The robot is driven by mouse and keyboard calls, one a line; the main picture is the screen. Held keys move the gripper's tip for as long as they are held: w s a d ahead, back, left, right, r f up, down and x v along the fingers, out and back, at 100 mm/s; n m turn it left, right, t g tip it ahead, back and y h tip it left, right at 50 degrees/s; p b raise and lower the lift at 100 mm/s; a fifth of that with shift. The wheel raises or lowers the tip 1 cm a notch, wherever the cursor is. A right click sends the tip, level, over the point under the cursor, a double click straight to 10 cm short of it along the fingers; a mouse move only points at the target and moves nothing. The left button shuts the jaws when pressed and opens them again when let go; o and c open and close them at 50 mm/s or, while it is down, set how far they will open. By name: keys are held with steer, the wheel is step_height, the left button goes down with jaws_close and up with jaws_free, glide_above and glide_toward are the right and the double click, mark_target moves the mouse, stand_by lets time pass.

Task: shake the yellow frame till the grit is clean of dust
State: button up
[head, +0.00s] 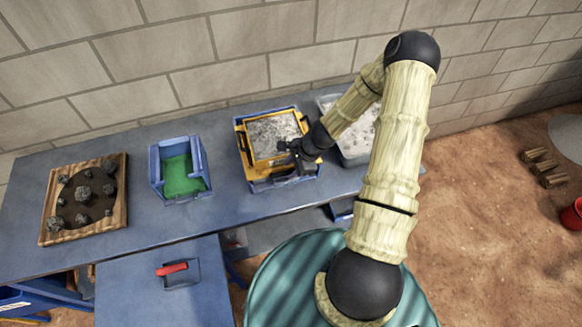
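The yellow frame (246,149) sits in or on a blue bin (272,186) on the blue bench by the wall. Pale grey grit (272,131) covers the surface inside the frame. My gripper (288,148) is at the frame's right side, over its front right part, and looks to be touching or very close to it. The fingers are small and dark here, so I cannot tell whether they are closed on the frame's edge. My wrist hides part of the frame's right side. Dust on the grit is too fine to make out.
Left of the frame stands a blue bin with a green bottom (182,178). Further left is a wooden tray (122,205) with dark rocks. A grey tub (358,153) of pale material stands right, partly behind my arm. A red-handled tool (172,269) lies on the lower front table.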

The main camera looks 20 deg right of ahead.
steer(key=shift+w+a+f, duration=0.15)
steer(key=shift+w+f, duration=0.05)
steer(key=shift+f, duration=0.05)
steer(key=shift+s, duration=0.15)
steer(key=c, duration=0.5)
jaws_close()
